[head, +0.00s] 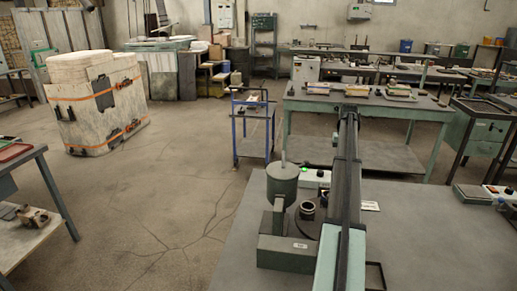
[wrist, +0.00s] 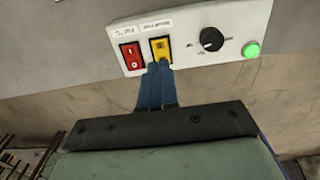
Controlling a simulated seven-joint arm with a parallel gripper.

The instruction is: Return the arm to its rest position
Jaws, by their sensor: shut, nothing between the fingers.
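My gripper (wrist: 160,66) shows in the wrist view as two blue fingers, closed together with nothing between them. The fingertips overlap the lower edge of a yellow switch (wrist: 160,48) on a white control panel (wrist: 185,38); I cannot tell whether they touch it. In the head view my arm reaches forward over the grey table (head: 420,230), and the gripper itself cannot be made out. The white control box, with a lit green light, is partly behind my arm there (head: 313,175).
The panel also has a red switch (wrist: 131,54), a black knob (wrist: 211,39) and a lit green light (wrist: 251,49). A green cylindrical vessel (head: 282,182) on a stand and a small dark cup (head: 307,210) are close left of my arm. The table's right part is mostly clear.

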